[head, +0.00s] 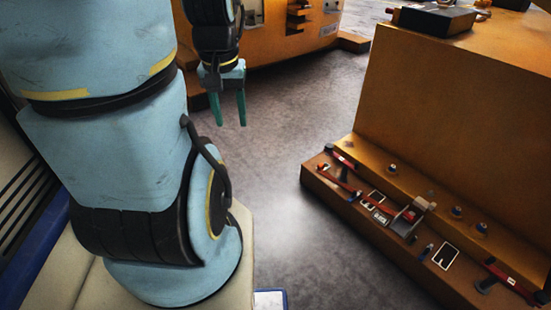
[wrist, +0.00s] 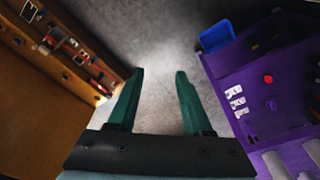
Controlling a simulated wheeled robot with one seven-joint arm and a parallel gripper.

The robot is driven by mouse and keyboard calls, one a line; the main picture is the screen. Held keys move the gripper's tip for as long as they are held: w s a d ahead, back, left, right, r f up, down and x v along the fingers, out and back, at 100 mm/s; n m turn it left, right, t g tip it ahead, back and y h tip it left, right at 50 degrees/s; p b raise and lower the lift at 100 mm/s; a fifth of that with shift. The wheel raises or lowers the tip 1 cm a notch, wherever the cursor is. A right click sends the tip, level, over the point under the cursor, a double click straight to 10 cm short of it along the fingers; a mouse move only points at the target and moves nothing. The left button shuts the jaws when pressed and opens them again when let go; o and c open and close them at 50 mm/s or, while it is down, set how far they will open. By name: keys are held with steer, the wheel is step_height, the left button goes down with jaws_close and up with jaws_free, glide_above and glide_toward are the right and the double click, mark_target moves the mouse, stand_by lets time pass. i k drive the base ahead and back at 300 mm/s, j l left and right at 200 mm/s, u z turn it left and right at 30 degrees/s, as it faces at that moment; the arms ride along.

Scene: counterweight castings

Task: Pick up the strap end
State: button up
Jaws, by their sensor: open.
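Red straps lie on the ledge of the orange casting, on the right of the head view. One red strap (head: 348,185) runs along the ledge's left part, and another red strap (head: 510,279) lies near the right edge. I cannot tell which piece is the strap end. Red pieces (wrist: 100,80) also show on the ledge at the left of the wrist view. My gripper (head: 228,110) hangs over the floor, well left of the ledge in the head view. Its green fingers (wrist: 160,72) are apart, with only floor between them.
The orange ledge (head: 385,265) also bears a grey bracket (head: 408,217), a white-framed plate (head: 445,256) and several grey knobs (head: 480,228). The casting's tall wall (head: 460,130) rises behind. Another orange casting (head: 285,50) stands at the back. Grey floor (head: 300,130) between is clear.

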mark_target(321, 166)
steer(key=i+l+u, duration=0.4)
steer(key=l, duration=0.2)
steer(key=l+u, duration=0.2)
steer(key=i+l+u, duration=0.2)
steer(key=l, duration=0.25)
steer(key=i+l, duration=0.1)
steer(key=l, duration=0.35)
